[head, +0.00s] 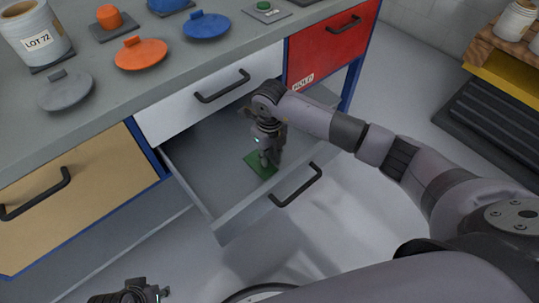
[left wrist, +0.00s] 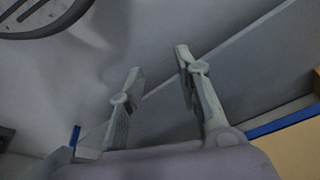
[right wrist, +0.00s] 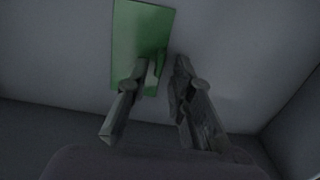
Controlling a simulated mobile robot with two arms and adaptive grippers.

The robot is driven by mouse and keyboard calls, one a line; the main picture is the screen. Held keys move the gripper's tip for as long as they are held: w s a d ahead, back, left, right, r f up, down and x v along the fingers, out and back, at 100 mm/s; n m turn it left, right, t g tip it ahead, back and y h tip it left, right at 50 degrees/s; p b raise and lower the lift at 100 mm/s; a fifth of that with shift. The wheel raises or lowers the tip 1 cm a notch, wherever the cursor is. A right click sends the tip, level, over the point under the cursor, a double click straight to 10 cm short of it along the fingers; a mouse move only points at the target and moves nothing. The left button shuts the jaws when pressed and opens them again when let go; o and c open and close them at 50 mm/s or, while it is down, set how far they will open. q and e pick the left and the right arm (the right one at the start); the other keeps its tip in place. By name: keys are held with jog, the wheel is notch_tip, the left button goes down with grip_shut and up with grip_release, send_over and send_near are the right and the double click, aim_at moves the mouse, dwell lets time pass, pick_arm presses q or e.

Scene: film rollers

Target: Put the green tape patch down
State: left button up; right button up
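The green tape patch (head: 260,164) lies flat on the floor of the pulled-out grey drawer (head: 205,168). It is a green rectangle in the right wrist view (right wrist: 138,42), partly covered by one finger. My right gripper (head: 266,160) points down into the drawer, right at the patch. In the right wrist view its fingers (right wrist: 168,68) stand apart with a narrow gap. The left finger overlaps the patch and the right one is beside it; nothing is clearly gripped. My left gripper (head: 162,294) is low at the bottom left, outside the drawer, open and empty in its wrist view (left wrist: 160,65).
The drawer front has a black handle (head: 296,186). The worktop holds an orange lid (head: 141,54), a blue lid (head: 206,25) and a grey lid (head: 66,92).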

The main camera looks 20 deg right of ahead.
aim_at(270, 159)
dwell(0.3)
